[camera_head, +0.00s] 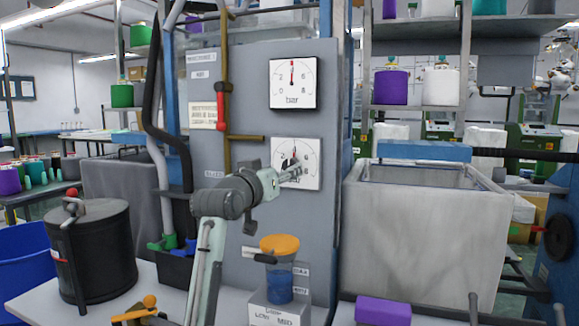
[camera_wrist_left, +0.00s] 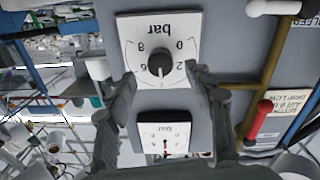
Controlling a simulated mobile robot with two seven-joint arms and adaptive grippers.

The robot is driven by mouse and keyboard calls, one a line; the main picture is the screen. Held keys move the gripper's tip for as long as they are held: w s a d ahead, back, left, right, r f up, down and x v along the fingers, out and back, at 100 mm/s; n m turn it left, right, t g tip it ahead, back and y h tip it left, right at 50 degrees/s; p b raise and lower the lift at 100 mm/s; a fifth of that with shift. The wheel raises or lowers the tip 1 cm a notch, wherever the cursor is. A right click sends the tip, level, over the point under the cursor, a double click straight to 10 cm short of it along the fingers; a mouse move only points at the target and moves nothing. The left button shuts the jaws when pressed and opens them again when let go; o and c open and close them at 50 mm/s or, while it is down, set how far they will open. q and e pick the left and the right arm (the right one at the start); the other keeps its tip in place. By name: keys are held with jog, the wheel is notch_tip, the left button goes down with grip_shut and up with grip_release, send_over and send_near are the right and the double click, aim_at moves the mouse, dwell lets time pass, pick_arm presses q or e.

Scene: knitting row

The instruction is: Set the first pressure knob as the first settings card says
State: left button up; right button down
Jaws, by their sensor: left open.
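The lower pressure dial (camera_head: 312,178) is a white square plate marked "bar" on the grey panel. Its round black knob (camera_wrist_left: 160,63) shows in the left wrist view, where the picture is upside down. A pale mark on the knob seems to point to mid-scale, between 2 and 6; I cannot read it exactly. My left gripper (camera_head: 290,173) is at this dial in the head view and partly hides it. In the wrist view its open fingers (camera_wrist_left: 163,85) stand either side below the knob, apparently not touching it. A white card (camera_head: 202,115) hangs left; its text is too small.
An upper gauge (camera_head: 283,90) with a red needle hangs above the dial. A red-handled valve (camera_head: 221,108) on a brass pipe stands left of both. An orange-lidded jar (camera_head: 280,285) stands below, a black pot (camera_head: 92,250) at left, and a grey tank (camera_head: 420,235) at right.

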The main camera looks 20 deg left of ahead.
aim_at(289, 162)
pick_arm(q)
jog(key=w, duration=0.4)
jog(key=shift+w+d, duration=0.1)
jog(key=shift+w, duration=0.3)
pick_arm(e)
jog(key=shift+s+d+f, duration=0.15)
jog(key=shift+s+f, duration=0.2)
jog(key=shift+f, duration=0.3)
jog(key=shift+s+d+f, duration=0.15)
jog(key=shift+s+f, duration=0.15)
jog(key=shift+f, duration=0.3)
pick_arm(q)
jog(key=shift+c, duration=0.3)
jog(key=c, duration=1.1)
